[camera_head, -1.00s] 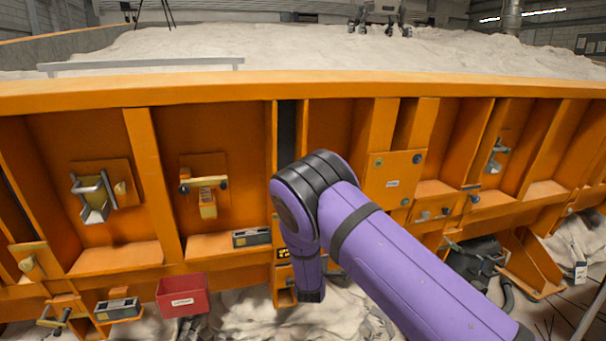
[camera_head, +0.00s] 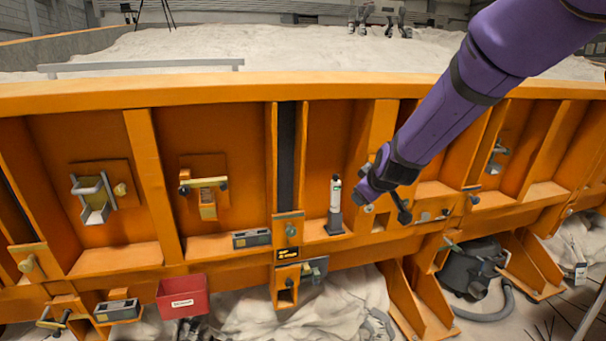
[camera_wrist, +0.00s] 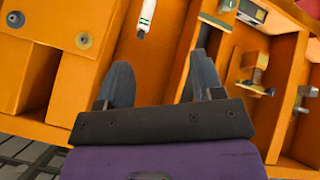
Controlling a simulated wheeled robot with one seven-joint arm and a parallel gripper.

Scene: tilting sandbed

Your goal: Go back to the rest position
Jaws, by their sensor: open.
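My gripper (camera_wrist: 163,82) is open in the wrist view. Its two dark fingers stand apart, with nothing between them. In the head view my purple arm reaches down from the upper right, its wrist end in front of the orange sandbed wall (camera_head: 240,92), right of the middle. The fingers are hard to make out there. A white and green marker-like tube (camera_head: 336,192) stands upright on a ledge, left of my wrist and apart from it. It also shows in the wrist view (camera_wrist: 146,18), beyond the fingertips.
A red bin (camera_head: 182,297) sits low on the left. Grey blocks (camera_head: 252,238) rest on ledges, and clamps (camera_head: 93,198) project from the panels. A dark vacuum-like machine (camera_head: 470,268) with a hose stands low right. Pale sand (camera_head: 290,50) fills the bed behind the wall.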

